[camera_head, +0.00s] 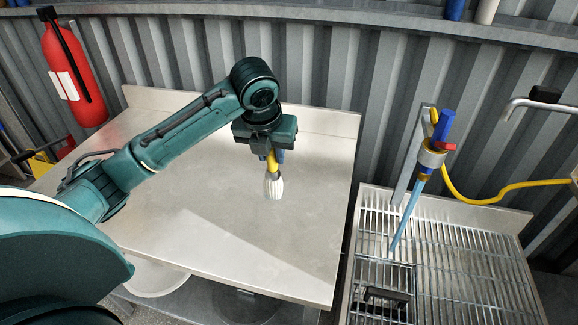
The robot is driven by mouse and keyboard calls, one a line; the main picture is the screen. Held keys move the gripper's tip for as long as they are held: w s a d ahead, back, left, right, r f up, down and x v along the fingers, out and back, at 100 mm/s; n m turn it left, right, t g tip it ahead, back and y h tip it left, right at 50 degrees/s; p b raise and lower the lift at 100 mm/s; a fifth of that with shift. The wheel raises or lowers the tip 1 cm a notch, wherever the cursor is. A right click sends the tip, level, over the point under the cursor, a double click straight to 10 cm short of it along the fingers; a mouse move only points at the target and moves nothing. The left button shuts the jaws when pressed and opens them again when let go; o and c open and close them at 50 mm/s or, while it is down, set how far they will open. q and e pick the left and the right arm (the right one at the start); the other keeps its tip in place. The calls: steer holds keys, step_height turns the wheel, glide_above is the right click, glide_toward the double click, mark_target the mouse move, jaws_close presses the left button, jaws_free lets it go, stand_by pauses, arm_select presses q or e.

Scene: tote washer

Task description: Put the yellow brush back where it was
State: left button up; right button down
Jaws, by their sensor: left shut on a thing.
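The yellow brush (272,163) has a yellow handle and a white bristle head (273,187) that points down. My left gripper (270,150) points down over the steel table (190,225) and is shut on the brush's handle. The upper part of the handle is hidden by the gripper. Whether the bristle tip touches the table top or hangs just above it, I cannot tell. My right gripper is not in view.
To the right stands a metal grate (470,260) with an upright blue spray lance (409,212) and a yellow hose (485,198). A fire extinguisher (72,70) hangs at the upper left. A white basin (158,279) is under the table. The table top is otherwise clear.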

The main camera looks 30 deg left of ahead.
mark_target(272, 172)
arm_select(q)
steer(key=shift+w+a+r+m+t, duration=0.3)
steer(key=shift+w+r+m, duration=0.25)
steer(key=shift+r, duration=0.2)
steer(key=shift+h, duration=0.3)
steer(key=shift+a, duration=0.1)
steer(key=shift+f+b, duration=0.6)
steer(key=shift+f, duration=2.9)
steer(key=shift+f+p, duration=0.3)
steer(key=shift+f, duration=0.2)
